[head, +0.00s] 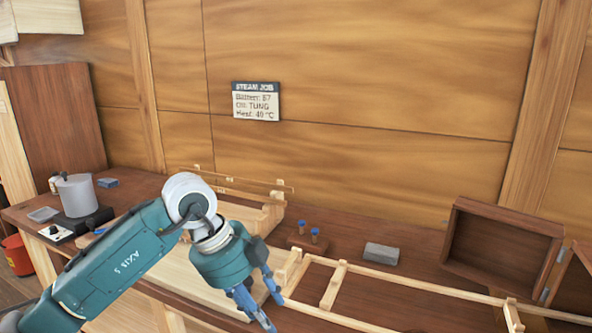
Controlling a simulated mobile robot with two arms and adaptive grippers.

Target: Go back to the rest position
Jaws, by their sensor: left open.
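My left arm comes in from the lower left, and my left gripper (272,310) hangs over the front of the workbench. Its blue fingers point down and to the right and stand apart, with nothing seen between them. It is just left of a pale wooden frame (333,287) on the bench. The arm hides part of the bench and of a pale board (178,272). My right gripper is not in view.
The dark workbench (420,243) carries a pot on a burner (76,195) at left, small blue-topped items (314,235), a grey block (381,254) and an open wooden box (502,246) at right. A sign (256,101) hangs on the wall. A red bucket (18,254) stands left.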

